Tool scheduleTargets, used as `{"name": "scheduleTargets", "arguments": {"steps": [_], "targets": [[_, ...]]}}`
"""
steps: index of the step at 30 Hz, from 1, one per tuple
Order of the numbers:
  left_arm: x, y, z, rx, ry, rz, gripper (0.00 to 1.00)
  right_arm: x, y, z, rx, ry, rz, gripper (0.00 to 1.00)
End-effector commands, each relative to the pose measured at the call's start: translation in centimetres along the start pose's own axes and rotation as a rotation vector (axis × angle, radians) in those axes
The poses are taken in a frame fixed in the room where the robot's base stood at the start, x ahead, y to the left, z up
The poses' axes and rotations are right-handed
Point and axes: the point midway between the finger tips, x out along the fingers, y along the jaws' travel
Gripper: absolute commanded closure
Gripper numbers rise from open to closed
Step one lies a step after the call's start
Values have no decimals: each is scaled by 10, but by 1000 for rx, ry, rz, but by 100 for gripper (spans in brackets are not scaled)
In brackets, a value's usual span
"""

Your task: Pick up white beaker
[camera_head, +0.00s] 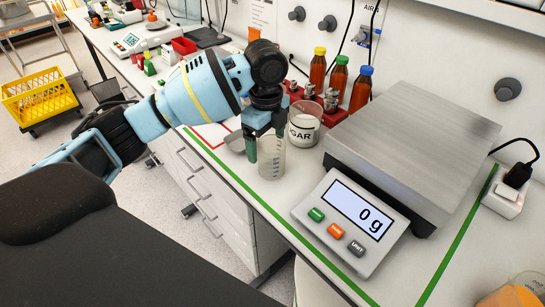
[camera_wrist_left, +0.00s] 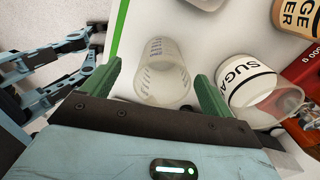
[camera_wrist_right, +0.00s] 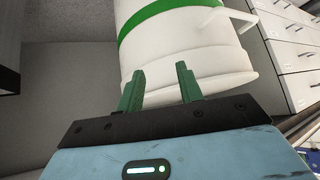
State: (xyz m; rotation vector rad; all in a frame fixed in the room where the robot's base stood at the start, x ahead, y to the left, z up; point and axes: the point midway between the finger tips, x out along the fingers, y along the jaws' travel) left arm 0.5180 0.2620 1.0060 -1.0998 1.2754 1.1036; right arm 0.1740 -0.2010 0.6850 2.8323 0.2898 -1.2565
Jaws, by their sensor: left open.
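The white beaker (camera_head: 271,160) is a translucent cup with graduation marks, standing on the bench in front of the sugar jar. It also shows in the left wrist view (camera_wrist_left: 164,72). My left gripper (camera_head: 263,150) is over the beaker with its green fingers spread. In the left wrist view the fingers stand on either side of the beaker, with a gap visible on each side. My right gripper (camera_wrist_right: 160,82) shows only in the right wrist view, away from the beaker. Its fingers are apart, in front of a large white object with a green band (camera_wrist_right: 170,25).
A scale reading 0 g (camera_head: 352,212) is at the right. Bottles (camera_head: 339,80) stand behind. Green tape (camera_head: 240,204) runs along the bench's front edge.

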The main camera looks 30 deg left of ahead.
Motion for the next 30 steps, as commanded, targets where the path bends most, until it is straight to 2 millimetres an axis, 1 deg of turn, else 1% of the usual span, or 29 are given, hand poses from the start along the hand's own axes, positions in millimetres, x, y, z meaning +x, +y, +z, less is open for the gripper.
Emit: {"name": "scheduleTargets", "arguments": {"steps": [5,11,16,19,25,26,30], "targets": [[4,-1,-1,0,-1,-1,14,0,0,0,0,0,0,64],[30,-4,-9,1,1,2,14,0,0,1,0,-2,0,64],[49,-5,-9,0,-1,-1,14,0,0,3,1,-5,0,64],[52,-5,-9,1,-1,-3,14,0,0,3,1,-5,0,64],[52,-5,-9,1,0,-4,14,0,0,2,1,-5,-1,64],[52,-5,-9,1,-1,-3,17,0,0,2,1,-5,-1,64],[52,-5,-9,1,-1,-3,35,0,0,2,1,-5,-1,64]]}}
